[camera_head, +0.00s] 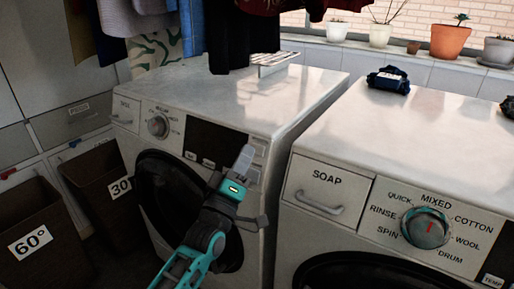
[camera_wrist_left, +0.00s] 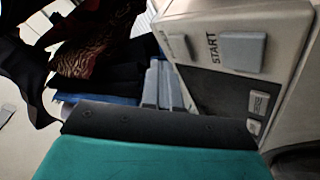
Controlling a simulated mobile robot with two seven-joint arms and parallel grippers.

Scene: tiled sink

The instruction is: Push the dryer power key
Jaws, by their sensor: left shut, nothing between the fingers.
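The left machine, a white front-loader (camera_head: 215,100) that I take to be the dryer, has a dark display (camera_head: 205,137) and grey keys (camera_head: 260,141) at the right end of its panel. In the left wrist view a large grey key (camera_wrist_left: 242,52) sits beside the word START. A smaller key (camera_wrist_left: 259,103) lies lower on the panel, its marking unreadable. I cannot tell which key is power. My left gripper (camera_head: 246,156) is shut and empty in front of the key area, hiding part of it. Its grey fingers (camera_wrist_left: 164,86) appear beside the panel; contact cannot be told.
A second machine (camera_head: 410,135) with a SOAP drawer (camera_head: 322,188) and a dial (camera_head: 425,228) stands at the right. Dark bins (camera_head: 35,225) stand at the left. Clothes (camera_head: 235,35) hang at the back. A dark folded cloth (camera_head: 388,80) lies on the right machine.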

